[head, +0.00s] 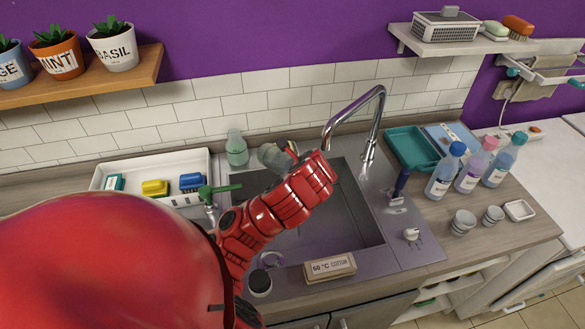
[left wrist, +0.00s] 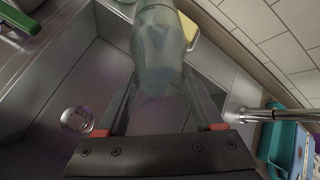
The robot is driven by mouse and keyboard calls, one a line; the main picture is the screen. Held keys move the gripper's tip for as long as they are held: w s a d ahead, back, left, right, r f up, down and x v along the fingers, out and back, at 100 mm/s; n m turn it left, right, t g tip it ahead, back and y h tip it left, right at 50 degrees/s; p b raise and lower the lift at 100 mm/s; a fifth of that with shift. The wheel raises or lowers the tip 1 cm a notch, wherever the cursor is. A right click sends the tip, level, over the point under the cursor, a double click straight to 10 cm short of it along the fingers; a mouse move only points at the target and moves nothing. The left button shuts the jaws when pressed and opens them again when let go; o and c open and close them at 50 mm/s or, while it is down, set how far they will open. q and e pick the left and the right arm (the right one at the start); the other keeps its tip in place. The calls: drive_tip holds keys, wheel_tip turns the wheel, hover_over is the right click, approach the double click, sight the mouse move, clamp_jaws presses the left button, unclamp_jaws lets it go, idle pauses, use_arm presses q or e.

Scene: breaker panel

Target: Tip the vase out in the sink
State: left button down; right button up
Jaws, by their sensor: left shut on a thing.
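A translucent grey-green vase (left wrist: 158,50) is between the fingers of my left gripper (left wrist: 165,105) in the left wrist view. In the head view the gripper (head: 288,158) is over the back of the sink (head: 335,215), and its red wrist hides much of it. The vase (head: 270,155) shows there as a greyish, seemingly tilted shape at the gripper's far end. Its contents and mouth are not clear. The sink basin is grey and partly hidden by my arm. My right gripper is not in view.
A chrome faucet (head: 377,115) arches right of the gripper. A pale green container (head: 237,150) stands behind the sink, close left of the vase. A white tray (head: 140,170) is left, bottles (head: 445,172) are right, and a label block (head: 330,267) is at the front edge.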

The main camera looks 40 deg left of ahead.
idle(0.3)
use_arm(q)
drive_tip(key=shift+d+f+t+y+b, duration=0.1)
drive_tip(key=shift+f+t+y+b, duration=0.25)
drive_tip(key=shift+b, duration=0.65)
drive_tip(key=shift+s+y, duration=0.1)
drive_tip(key=shift+y, duration=0.15)
drive_tip(key=shift+r, duration=0.15)
drive_tip(key=shift+d+t+y+b, duration=0.25)
drive_tip(key=shift+y+b, duration=0.25)
drive_tip(key=shift+b, duration=0.55)
drive_tip(key=shift+r, duration=0.1)
